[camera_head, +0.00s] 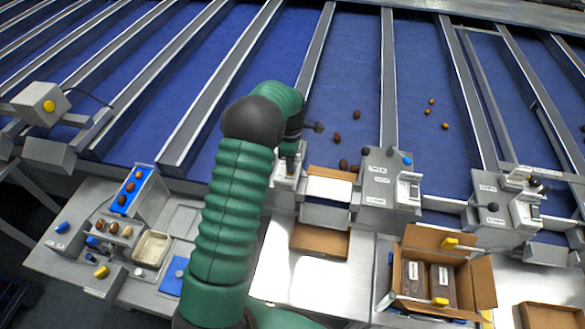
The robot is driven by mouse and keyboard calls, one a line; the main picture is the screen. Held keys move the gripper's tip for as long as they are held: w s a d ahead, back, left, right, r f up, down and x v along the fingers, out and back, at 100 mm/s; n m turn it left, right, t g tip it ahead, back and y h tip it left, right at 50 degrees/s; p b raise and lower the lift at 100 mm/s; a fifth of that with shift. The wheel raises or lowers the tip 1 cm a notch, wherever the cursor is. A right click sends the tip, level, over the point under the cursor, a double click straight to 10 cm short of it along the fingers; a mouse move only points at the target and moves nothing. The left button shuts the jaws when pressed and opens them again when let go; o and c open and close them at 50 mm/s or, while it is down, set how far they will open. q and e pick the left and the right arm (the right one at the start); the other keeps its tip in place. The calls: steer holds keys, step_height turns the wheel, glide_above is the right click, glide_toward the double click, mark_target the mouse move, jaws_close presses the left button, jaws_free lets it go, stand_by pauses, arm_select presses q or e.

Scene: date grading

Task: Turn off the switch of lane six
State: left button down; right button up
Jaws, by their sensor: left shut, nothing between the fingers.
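My left arm rises from the bottom of the view, and its left gripper (289,157) points down, shut and empty. Its tips are at the top of a grey switch box (287,182) that the arm partly covers. I cannot tell whether they touch it or how its switch is set. A second grey control box (385,183) with a white rocker-like part, a black knob and a blue knob stands to the right. A third such box (493,212) stands further right. Lane numbers are too small to read. My right gripper is not in view.
Blue lanes (345,90) with grey dividers run away behind the boxes, with several dates on them. An open cardboard box (483,282) with dark packs stands front right. A brown tray (320,241) lies in front. A sample bench (60,262) is at left.

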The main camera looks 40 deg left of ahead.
arm_select(q)
steer(key=shift+f+b, duration=0.4)
steer(key=shift+f, duration=0.35)
steer(key=shift+r, duration=0.1)
step_height(320, 180, up, 3)
steer(key=shift+f+p, duration=0.1)
steer(key=shift+p, duration=1.1)
step_height(320, 180, up, 4)
steer(key=p, duration=0.3)
